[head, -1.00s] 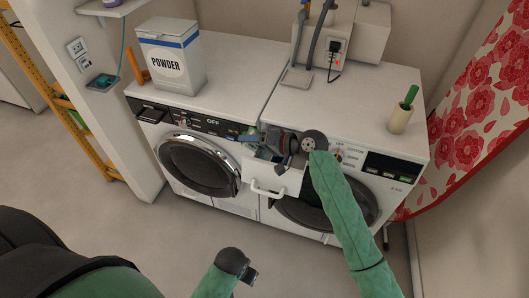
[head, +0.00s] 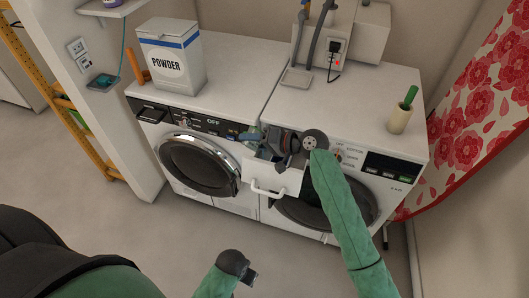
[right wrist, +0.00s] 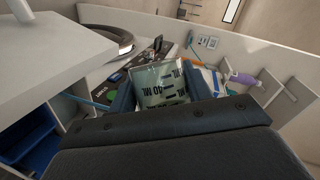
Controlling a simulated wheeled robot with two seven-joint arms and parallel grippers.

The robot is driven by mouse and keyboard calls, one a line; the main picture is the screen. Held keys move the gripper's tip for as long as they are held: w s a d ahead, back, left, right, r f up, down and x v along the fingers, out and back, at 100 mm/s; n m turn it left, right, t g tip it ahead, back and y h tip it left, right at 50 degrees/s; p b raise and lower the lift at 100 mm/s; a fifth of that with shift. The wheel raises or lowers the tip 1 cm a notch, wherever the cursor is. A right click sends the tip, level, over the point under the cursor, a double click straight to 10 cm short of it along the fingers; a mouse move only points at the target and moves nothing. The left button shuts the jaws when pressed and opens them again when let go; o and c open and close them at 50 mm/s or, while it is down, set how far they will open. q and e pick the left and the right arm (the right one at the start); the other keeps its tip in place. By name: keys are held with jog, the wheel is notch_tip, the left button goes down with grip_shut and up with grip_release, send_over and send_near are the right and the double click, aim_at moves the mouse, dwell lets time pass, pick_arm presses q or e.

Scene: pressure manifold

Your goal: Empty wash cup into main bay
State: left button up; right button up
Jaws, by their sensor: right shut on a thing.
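The open detergent drawer (head: 285,182), white with a white bar handle, juts from the right washing machine. My right gripper (head: 256,142) is over the drawer's left side, by the machine front. In the right wrist view its jaws are shut on the clear wash cup (right wrist: 162,84), marked "40 ML", which looks tilted. The cup is hard to make out in the head view, and its contents are unclear. Blue drawer compartments (right wrist: 25,140) show at lower left of the wrist view.
A white powder box (head: 170,62) stands on the left machine's top. A beige holder (head: 399,119) with a green-handled thing stands on the right machine. A flowered red curtain (head: 485,120) hangs at right. The floor in front is clear.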

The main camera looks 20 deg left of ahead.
pick_arm(q)
jog(key=shift+f, duration=0.1)
pick_arm(e)
jog(key=shift+w+f+m+g+y, duration=0.1)
jog(key=shift+f+m+g+y, duration=0.25)
jog(key=shift+m, duration=0.35)
dwell(1.1)
jog(key=shift+w+d, duration=0.1)
pick_arm(q)
jog(key=shift+f, duration=0.5)
pick_arm(e)
jog(key=shift+w+r, duration=0.1)
pick_arm(q)
jog(key=shift+w, duration=0.1)
pick_arm(e)
jog(key=shift+g, duration=0.25)
pick_arm(q)
jog(key=shift+f, duration=0.1)
pick_arm(e)
jog(key=shift+m, duration=0.3)
jog(key=shift+w, duration=0.15)
pick_arm(q)
jog(key=shift+s+f+p, duration=0.2)
jog(key=shift+f+p, duration=0.1)
jog(key=shift+f, duration=0.25)
pick_arm(e)
jog(key=shift+d+r, duration=0.1)
